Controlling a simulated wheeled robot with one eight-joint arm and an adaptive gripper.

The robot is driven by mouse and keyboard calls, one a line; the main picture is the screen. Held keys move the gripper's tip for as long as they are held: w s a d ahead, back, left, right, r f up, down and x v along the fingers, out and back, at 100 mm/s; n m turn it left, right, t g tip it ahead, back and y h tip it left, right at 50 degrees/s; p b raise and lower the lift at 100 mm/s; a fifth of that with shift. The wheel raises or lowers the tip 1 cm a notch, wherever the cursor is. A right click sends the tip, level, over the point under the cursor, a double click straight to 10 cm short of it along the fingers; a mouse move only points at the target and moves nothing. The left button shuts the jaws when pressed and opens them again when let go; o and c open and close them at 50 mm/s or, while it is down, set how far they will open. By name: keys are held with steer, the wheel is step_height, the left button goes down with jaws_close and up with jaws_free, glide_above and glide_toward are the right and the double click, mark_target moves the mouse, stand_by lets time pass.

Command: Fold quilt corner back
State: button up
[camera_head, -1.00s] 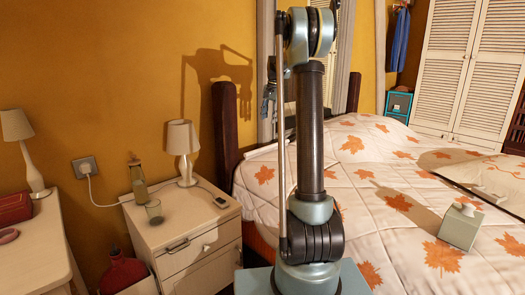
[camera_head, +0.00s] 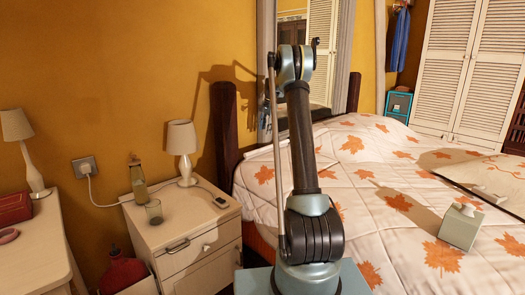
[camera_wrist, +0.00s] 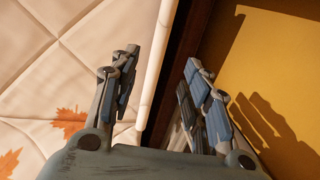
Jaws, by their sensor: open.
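The quilt (camera_head: 375,180) is white with orange leaf prints and lies spread over the bed. In the wrist view the quilt (camera_wrist: 45,70) fills the left side, with its stitched lines and a pale straight edge. My gripper (camera_wrist: 162,80) is open and empty, its two fingers apart with the pale edge and a dark wooden part showing between them. I cannot tell its height above the quilt. In the head view my arm stands in front of the bed and hides part of the quilt; the gripper itself is not clear there.
A nightstand (camera_head: 185,235) with a lamp (camera_head: 182,140), bottle (camera_head: 138,185) and glass (camera_head: 153,211) stands left of the bed. A dark bedpost (camera_head: 225,130) rises by the wall. A tissue-box-like block (camera_head: 461,228) and a flat board (camera_head: 490,180) lie on the quilt.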

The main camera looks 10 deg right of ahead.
steer(key=f, duration=0.4)
steer(key=w+a+f, duration=0.1)
steer(key=f, duration=0.3)
steer(key=w+f, duration=0.1)
steer(key=f, duration=0.4)
steer(key=shift+a, duration=0.3)
